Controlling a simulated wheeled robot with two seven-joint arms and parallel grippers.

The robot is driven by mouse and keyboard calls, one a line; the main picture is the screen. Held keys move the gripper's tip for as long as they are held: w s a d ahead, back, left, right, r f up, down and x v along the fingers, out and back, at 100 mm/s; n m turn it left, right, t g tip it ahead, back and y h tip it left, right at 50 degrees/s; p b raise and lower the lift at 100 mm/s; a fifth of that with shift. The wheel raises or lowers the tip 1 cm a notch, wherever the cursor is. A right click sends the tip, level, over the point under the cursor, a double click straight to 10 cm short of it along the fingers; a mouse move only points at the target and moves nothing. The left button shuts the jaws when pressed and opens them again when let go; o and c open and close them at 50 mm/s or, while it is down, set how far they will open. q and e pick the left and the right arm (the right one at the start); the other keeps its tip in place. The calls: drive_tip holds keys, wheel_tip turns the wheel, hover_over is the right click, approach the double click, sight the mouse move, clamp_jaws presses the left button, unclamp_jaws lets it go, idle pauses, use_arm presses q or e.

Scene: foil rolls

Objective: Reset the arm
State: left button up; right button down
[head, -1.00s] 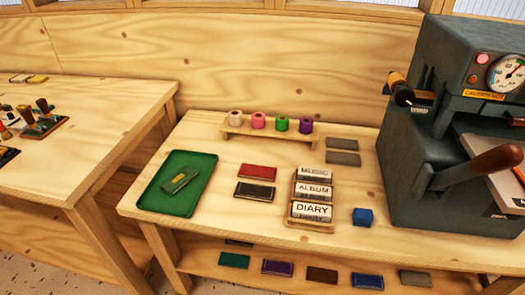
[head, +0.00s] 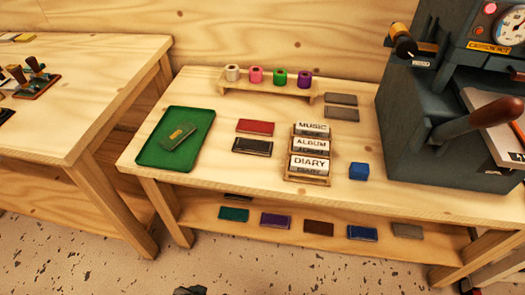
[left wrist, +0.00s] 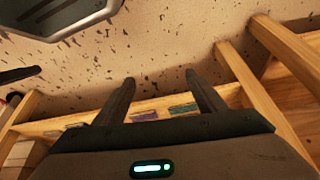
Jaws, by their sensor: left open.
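My left gripper (left wrist: 160,98) shows in the left wrist view with its two dark fingers apart and nothing between them. Behind the fingers are the speckled floor and the wooden bench's lower shelf. In the head view neither gripper can be made out; only a small dark shape sits at the bottom edge. The foil rolls, white (head: 233,73), pink (head: 256,75), green (head: 280,77) and purple (head: 305,79), stand on a wooden rack (head: 268,93) on the bench.
A grey press (head: 425,110) with a wooden-handled lever stands at the bench's right. Red (head: 255,127) and black books (head: 252,146), a rack of label blocks (head: 307,179) and a blue block (head: 359,171) lie mid-bench. Several books lie on the lower shelf (head: 280,239). Floor (head: 80,250) in front is clear.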

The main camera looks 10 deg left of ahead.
use_arm(q)
drive_tip(key=s+d+f+t, duration=0.1)
drive_tip(key=s+f, duration=0.2)
drive_tip(key=f, duration=1.2)
drive_tip(key=shift+d+f+h, duration=0.3)
drive_tip(key=shift+d+h, duration=0.1)
drive_tip(key=shift+s, duration=0.1)
